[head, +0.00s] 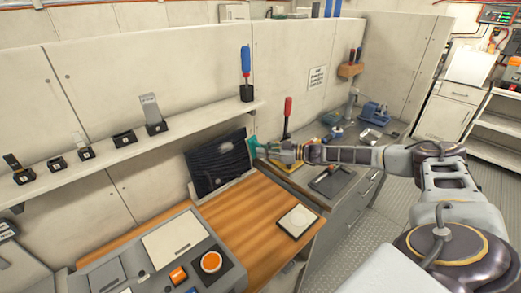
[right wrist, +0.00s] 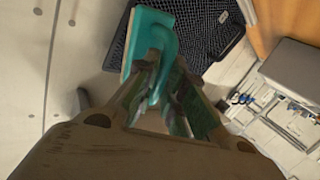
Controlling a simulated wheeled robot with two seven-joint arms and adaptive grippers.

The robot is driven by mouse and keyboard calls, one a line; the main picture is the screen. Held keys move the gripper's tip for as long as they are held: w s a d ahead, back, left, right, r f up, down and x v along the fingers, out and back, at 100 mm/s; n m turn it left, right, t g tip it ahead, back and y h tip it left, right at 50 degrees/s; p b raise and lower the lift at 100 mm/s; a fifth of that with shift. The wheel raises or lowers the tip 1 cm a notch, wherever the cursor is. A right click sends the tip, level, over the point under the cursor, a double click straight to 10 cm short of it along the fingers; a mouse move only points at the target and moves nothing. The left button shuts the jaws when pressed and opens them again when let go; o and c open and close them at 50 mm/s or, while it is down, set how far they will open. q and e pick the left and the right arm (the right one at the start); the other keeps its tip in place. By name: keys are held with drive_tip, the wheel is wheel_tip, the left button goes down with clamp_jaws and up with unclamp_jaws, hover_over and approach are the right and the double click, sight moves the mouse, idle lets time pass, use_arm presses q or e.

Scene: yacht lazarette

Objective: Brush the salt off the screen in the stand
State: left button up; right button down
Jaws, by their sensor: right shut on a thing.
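The dark screen (head: 212,168) leans in its grey stand (head: 238,181) at the back of the wooden desk. A pale whitish patch, which looks like salt, shows on its upper right part. My right gripper (head: 264,151) is shut on a teal brush (head: 253,147) at the screen's right edge. In the right wrist view, the brush (right wrist: 146,42) sticks out past my fingers (right wrist: 160,95), with the dark, grid-marked screen (right wrist: 195,30) behind it. I cannot tell whether the brush touches the screen. My left gripper is not in view.
A shelf (head: 125,150) with several small black holders runs along the wall above the screen. A white pad (head: 298,221) lies on the desk (head: 235,220). A grey console (head: 165,265) stands at front left. A tool-covered bench (head: 330,200) is to the right.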

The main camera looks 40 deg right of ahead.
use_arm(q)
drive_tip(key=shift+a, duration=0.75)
use_arm(e)
drive_tip(key=shift+s+d+r, duration=0.1)
drive_tip(key=shift+s, duration=1.05)
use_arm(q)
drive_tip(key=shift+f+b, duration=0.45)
use_arm(e)
drive_tip(key=shift+s+d, duration=0.15)
drive_tip(key=shift+s, duration=0.6)
drive_tip(key=shift+s+d, duration=0.1)
drive_tip(key=shift+s, duration=0.6)
drive_tip(key=shift+a, duration=0.1)
